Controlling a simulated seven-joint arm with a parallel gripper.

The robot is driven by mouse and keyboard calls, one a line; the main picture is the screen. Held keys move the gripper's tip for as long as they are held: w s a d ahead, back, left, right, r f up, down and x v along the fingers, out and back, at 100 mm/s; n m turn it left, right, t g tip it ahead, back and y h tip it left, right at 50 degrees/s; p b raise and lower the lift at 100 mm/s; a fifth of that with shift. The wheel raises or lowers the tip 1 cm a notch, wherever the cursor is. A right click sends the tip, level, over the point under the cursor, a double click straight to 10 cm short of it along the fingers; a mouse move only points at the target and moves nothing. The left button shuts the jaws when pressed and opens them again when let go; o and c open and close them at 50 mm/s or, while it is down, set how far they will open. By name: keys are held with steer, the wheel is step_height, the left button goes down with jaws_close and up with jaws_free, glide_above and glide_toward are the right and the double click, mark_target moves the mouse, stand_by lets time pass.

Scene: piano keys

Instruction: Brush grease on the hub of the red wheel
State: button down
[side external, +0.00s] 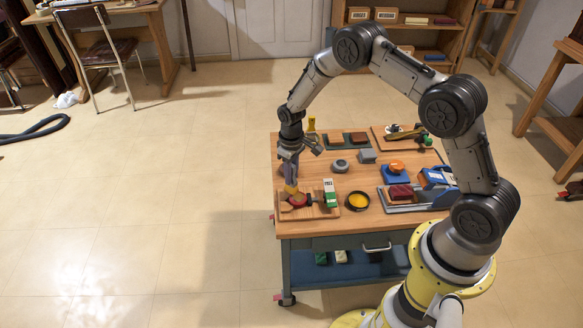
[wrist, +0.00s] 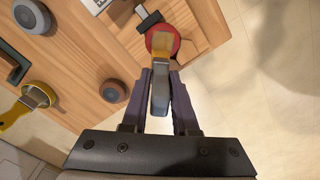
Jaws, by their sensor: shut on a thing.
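My gripper (side external: 290,178) is over the front left of the wooden bench, pointing down. In the wrist view my gripper (wrist: 164,78) is shut on a brush with a grey handle (wrist: 160,92) and tan bristles (wrist: 163,46). The red wheel (wrist: 168,30) lies ahead of my fingers, and the bristles overlap it. In the side view the red wheel (side external: 299,200) sits on a wooden board (side external: 318,212), with the bristles (side external: 291,189) over its left part. The hub is hidden behind the bristles; I cannot tell whether they touch it. A dark round dish of yellow grease (side external: 358,200) stands to the right.
A green and white box (side external: 330,193) stands close right of the wheel. A grey round piece (side external: 340,166), a grey block (side external: 367,156) and a blue item with an orange top (side external: 396,171) lie farther back. A yellow-handled tool (wrist: 27,105) shows at left in the wrist view.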

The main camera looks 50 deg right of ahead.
steer(key=shift+s+f, duration=0.25)
steer(key=shift+f, duration=0.15)
steer(key=s, duration=0.4)
steer(key=shift+s, duration=0.1)
steer(key=shift+w, duration=2.3)
steer(key=shift+w+r, duration=0.15)
steer(key=shift+r, duration=3.9)
